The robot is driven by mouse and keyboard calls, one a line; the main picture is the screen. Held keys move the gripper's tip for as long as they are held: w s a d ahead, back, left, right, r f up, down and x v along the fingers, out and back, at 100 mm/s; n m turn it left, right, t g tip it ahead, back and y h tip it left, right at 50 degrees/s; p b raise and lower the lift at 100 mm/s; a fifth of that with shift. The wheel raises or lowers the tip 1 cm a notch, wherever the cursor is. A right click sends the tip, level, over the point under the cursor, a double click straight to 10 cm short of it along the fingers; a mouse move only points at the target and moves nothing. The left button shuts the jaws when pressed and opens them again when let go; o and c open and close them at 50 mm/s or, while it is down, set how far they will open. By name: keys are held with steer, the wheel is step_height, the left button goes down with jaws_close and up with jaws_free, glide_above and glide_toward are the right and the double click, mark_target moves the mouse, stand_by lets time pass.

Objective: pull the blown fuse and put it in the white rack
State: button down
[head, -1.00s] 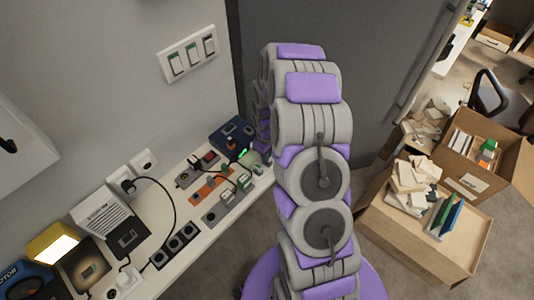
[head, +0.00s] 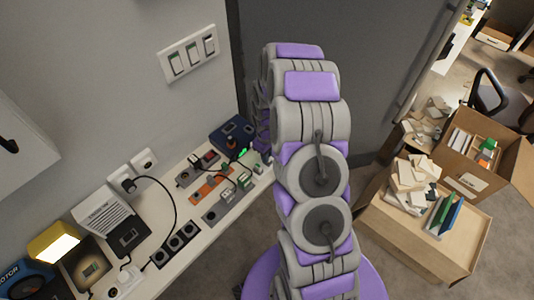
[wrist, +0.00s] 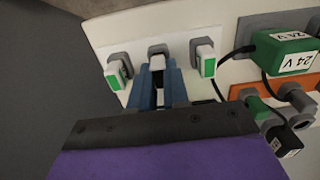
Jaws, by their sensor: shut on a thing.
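In the wrist view my gripper (wrist: 160,90), with two blue fingers, is shut on a white fuse with a dark front face (wrist: 158,64). This fuse is at the middle grey socket (wrist: 157,50) of a white board (wrist: 137,46). I cannot tell whether it is still seated there. A white fuse with a green face (wrist: 116,72) sits on its left, and another green-faced fuse (wrist: 206,62) on its right. I cannot tell if this white board is the white rack. In the head view my arm hides the gripper.
Close on the right in the wrist view are a green 24 V block (wrist: 285,50), an orange strip (wrist: 240,91) and dark cables. In the head view, the white bench (head: 190,240) carries several devices and a black socket strip (head: 175,245). Cartons (head: 430,235) stand at right.

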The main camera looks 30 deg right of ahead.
steer(key=shift+f, duration=0.3)
stand_by(0.4)
steer(key=c, duration=1)
jaws_free()
steer(key=shift+c, duration=0.2)
step_height(320, 180, up, 17)
steer(key=p, duration=0.2)
steer(key=shift+r+p, duration=0.2)
steer(key=shift+p, duration=0.1)
